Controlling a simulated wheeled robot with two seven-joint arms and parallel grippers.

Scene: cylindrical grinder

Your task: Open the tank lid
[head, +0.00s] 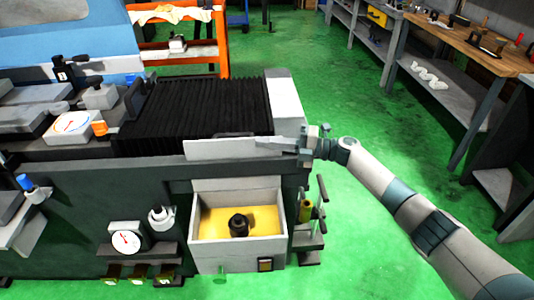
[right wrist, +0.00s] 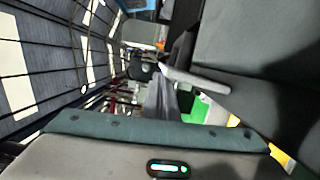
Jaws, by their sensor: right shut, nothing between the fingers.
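The tank (head: 282,238) is a pale box on the front of the grinder, with yellow liquid and a dark round part (head: 239,225) inside. Its top is uncovered. A thin pale panel that looks like the tank lid (head: 220,149) stands raised behind the tank, under the black bellows. My right gripper (head: 262,143) is shut and empty, pointing left at the panel's upper right end; whether it touches cannot be told. In the right wrist view its slim grey fingers (right wrist: 197,80) lie near a large dark surface. My left gripper is out of view.
The black bellows (head: 195,105) and a pale end block (head: 285,100) lie just behind my gripper. A dial gauge (head: 126,240) is left of the tank, and a small bracket with a yellow cylinder (head: 306,211) is right. Green floor is free beyond; a workbench (head: 460,45) stands right.

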